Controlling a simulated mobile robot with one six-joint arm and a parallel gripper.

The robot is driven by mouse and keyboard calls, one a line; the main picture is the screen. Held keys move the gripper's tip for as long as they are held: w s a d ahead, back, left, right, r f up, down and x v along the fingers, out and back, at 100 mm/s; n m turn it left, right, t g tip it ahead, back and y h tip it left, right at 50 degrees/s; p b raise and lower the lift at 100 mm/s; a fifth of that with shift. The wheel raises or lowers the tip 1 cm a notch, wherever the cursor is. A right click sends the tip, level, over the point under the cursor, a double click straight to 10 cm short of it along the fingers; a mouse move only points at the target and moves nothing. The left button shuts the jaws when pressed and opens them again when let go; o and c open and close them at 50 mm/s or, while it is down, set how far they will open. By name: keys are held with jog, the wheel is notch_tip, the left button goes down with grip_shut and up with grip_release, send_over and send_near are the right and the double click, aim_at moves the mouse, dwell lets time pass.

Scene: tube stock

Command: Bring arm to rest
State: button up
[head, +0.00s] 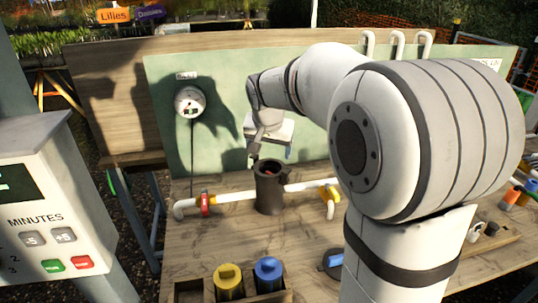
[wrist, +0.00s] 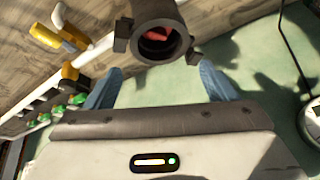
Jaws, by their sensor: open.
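My arm (head: 335,85) reaches from the right over the wooden bench, in front of a pale green back panel. My gripper (head: 270,153) hangs just above and behind a dark upright cylinder (head: 270,192) on the bench. In the wrist view, its two blue-grey fingers (wrist: 162,82) are spread apart with nothing between them. The dark cylinder (wrist: 158,40) lies just beyond the fingertips there, apart from them as far as I can tell. Its round mouth faces the camera and something red (wrist: 158,34) shows inside.
A white pipe (head: 236,197) with a red ring (head: 206,204) and a yellow fitting (head: 328,200) runs along the bench. A round gauge (head: 190,101) hangs on the panel. Yellow (head: 229,282) and blue (head: 268,274) capped cylinders stand in front. A timer box (head: 45,205) stands at left.

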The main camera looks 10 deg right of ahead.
jog(key=s+f+n+g, duration=0.1)
jog(key=s+f+n, duration=0.1)
jog(key=s, duration=1.1)
jog(key=s+f+n+g+y, duration=0.1)
jog(key=s+f+n, duration=0.2)
jog(key=s, duration=1)
jog(key=shift+s+f, duration=0.4)
jog(key=shift+f, duration=0.15)
